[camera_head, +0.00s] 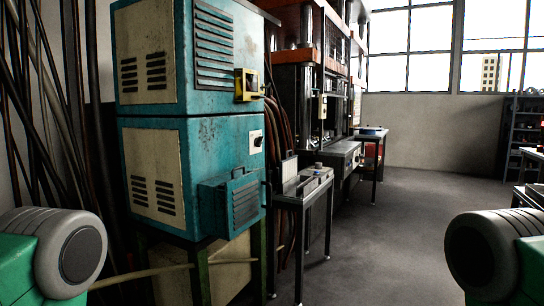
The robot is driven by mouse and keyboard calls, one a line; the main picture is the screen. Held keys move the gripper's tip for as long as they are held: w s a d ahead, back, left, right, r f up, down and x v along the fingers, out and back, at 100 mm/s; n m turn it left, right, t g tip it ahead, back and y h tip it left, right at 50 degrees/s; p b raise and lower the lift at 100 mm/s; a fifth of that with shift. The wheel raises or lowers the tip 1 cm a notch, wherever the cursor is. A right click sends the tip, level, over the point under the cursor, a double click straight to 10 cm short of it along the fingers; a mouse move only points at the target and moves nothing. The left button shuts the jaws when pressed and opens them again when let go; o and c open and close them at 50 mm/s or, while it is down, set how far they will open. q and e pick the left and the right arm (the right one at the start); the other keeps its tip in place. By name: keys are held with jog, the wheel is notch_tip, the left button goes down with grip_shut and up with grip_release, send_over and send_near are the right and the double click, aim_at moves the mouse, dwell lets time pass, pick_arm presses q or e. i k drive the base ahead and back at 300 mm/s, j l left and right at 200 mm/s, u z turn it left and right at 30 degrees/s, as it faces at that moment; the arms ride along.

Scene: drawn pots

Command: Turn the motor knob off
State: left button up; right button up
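A teal and cream machine cabinet (155,125) stands left of centre, in two stacked sections. On its right side is a small pale plate with a dark round knob (257,141), on the lower section. Above it, on the upper section, a yellow box (247,85) with a dark front sticks out. Which of these is the motor knob cannot be told, and the knob's setting is too small to read. Neither gripper is in view; only grey and green parts of my own body show at the lower left and lower right.
A small metal table (303,190) stands just right of the cabinet, with a larger press machine (310,80) behind it. Dark pipes (60,100) lean at the far left. The grey floor (400,210) is clear on the right; shelves (524,130) stand at the far right.

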aim_at(257, 142)
jog(key=i+u, duration=0.25)
jog(key=i, duration=0.3)
jog(key=i+l+u, duration=0.3)
jog(key=u, duration=0.15)
jog(key=i+l+u, duration=0.25)
jog(key=l+u, duration=0.2)
